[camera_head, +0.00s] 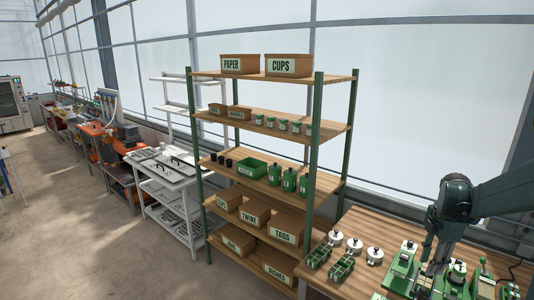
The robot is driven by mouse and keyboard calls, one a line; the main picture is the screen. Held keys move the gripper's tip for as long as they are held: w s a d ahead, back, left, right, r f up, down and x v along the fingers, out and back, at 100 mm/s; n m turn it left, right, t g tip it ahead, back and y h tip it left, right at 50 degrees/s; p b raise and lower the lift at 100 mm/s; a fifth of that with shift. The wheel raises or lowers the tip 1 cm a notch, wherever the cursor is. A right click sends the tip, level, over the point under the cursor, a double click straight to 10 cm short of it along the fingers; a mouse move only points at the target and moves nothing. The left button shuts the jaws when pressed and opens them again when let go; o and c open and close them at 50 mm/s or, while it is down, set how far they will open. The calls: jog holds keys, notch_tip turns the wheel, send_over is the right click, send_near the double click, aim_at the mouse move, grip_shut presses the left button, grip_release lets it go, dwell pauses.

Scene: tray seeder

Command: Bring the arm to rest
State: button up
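My arm (503,194) comes in from the right edge. Its dark wrist joint (455,195) is bent so that my gripper (434,268) points down over the wooden bench (355,285) at the lower right. The fingers look grey and narrow and stand in front of green and white equipment (402,266) on the bench. I cannot tell whether they touch it, whether they are open or shut, or whether they hold anything.
Green trays (319,256) and white-lidded pots (375,256) stand left of my gripper. A tall shelf (270,124) with labelled boxes (288,66) stands further left. White trolleys (173,180) and an orange machine (122,142) line the wall. The floor (90,230) at left is clear.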

jog(key=s+a+r+m+t+b, duration=0.1)
jog(key=s+a+r+m, duration=0.15)
jog(key=a, duration=0.45)
jog(key=s+a+r+m+t+b, duration=0.1)
jog(key=a+r+m, duration=0.2)
jog(key=a, duration=0.5)
jog(key=s+a+r+m+t+b, duration=0.1)
jog(key=s+a+r+m, duration=0.1)
jog(key=a, duration=0.5)
jog(key=s+a+f+m+t+b, duration=0.1)
jog(key=s+a+m+t, duration=0.1)
jog(key=s+a+m, duration=0.3)
jog(key=s+a+f+m+t+b, duration=0.1)
jog(key=s+a+f+m+t, duration=0.1)
jog(key=s+a+m, duration=0.3)
jog(key=s+a, duration=0.4)
jog(key=a, duration=0.4)
jog(key=shift+a+b, duration=0.3)
jog(key=shift+a, duration=0.1)
dwell(0.9)
